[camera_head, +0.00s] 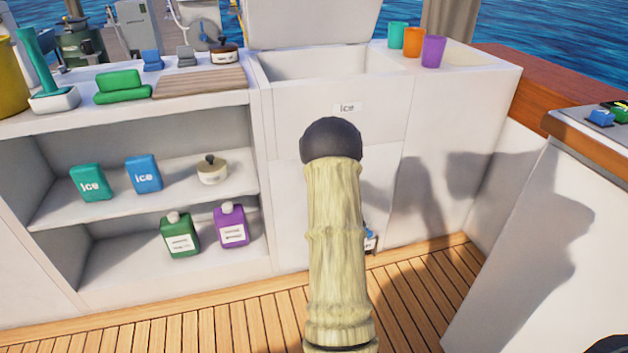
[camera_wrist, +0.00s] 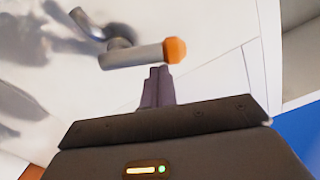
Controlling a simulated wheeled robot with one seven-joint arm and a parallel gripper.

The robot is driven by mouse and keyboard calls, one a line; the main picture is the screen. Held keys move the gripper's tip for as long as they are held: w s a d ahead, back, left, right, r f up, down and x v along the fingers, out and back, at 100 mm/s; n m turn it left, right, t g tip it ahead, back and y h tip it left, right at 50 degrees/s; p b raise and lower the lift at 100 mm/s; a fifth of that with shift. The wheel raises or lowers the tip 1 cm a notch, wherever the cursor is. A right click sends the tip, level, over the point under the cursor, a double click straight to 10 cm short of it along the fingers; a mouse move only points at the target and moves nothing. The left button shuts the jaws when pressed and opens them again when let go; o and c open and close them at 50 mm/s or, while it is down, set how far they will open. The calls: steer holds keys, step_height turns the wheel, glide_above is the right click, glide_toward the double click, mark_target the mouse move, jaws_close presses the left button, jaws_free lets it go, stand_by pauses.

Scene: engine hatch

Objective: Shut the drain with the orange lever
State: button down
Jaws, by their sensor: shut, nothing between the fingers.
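The drain lever (camera_wrist: 140,55) shows in the wrist view as a grey metal bar with an orange knob (camera_wrist: 175,50) at its right end. Its left end joins a rounded grey fitting (camera_wrist: 118,40) on the white wall. My gripper (camera_wrist: 160,74) is shut and empty. Its fingertips are just below the bar, close to the orange knob. I cannot tell whether they touch it. In the head view my arm hides the lever and most of the gripper area.
Cups (camera_head: 412,42) stand on top at right. A white counter (camera_head: 560,240) bounds the right. Wooden deck (camera_head: 215,325) is clear at front left.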

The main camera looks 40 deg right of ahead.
steer(key=f+n, duration=0.1)
steer(key=a+f+n, duration=0.1)
steer(key=shift+w+a+n+b, duration=0.1)
steer(key=shift+w+n+b, duration=0.2)
steer(key=shift+n, duration=0.1)
steer(key=shift+w+a, duration=0.1)
stand_by(0.4)
steer(key=s+a+r+p, duration=0.4)
steer(key=s+p, duration=0.2)
steer(key=s, duration=0.4)
steer(key=shift+r, duration=0.15)
steer(key=shift+w+a, duration=0.1)
steer(key=shift+a, duration=0.05)
stand_by(0.4)
